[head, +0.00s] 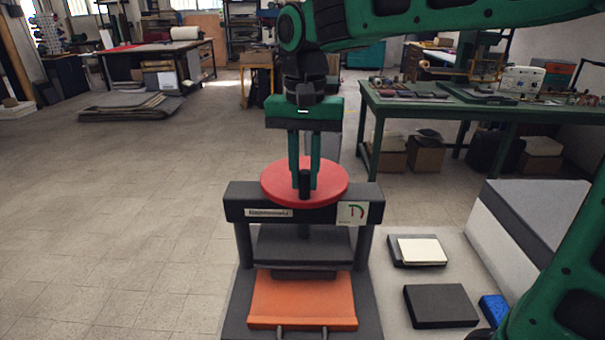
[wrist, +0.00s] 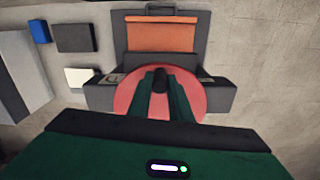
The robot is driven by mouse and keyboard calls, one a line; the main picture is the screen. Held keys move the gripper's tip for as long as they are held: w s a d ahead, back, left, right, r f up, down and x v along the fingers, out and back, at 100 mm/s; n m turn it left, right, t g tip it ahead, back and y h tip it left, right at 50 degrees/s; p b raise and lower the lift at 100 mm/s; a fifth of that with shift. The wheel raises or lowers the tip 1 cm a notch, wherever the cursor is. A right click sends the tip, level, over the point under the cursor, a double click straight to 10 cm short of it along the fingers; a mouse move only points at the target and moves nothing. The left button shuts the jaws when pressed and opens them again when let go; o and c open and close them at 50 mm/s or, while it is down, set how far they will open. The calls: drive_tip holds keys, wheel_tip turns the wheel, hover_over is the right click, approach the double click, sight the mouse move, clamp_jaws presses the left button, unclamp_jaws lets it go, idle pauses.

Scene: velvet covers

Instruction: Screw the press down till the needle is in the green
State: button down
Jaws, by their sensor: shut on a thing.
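The press (head: 240,246) is a dark frame with two posts and a crossbeam. A red wheel (head: 277,184) with an upright black knob (head: 305,184) sits on top. My gripper (head: 305,182) points down from above and is shut on the black knob; the wrist view also shows its fingers on either side of the knob (wrist: 159,79). A white gauge (head: 352,213) is on the right of the crossbeam; its dial shows green and red marks, but the needle is too small to read. A dark platen (head: 303,246) hangs above the orange piece (head: 303,300) on the press bed.
Right of the press, a pale surface (head: 400,316) holds a dark block with a cream pad (head: 421,250), a black block (head: 440,306) and a blue item (head: 494,309). A grey-topped box (head: 530,220) stands beyond. Floor left is clear.

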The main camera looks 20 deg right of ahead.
drive_tip(key=c, duration=1.6)
unclamp_jaws()
drive_tip(key=shift+w, duration=0.1)
drive_tip(key=shift+r, duration=0.15)
wheel_tip(320, 180, up, 10)
drive_tip(key=shift+r, duration=0.25)
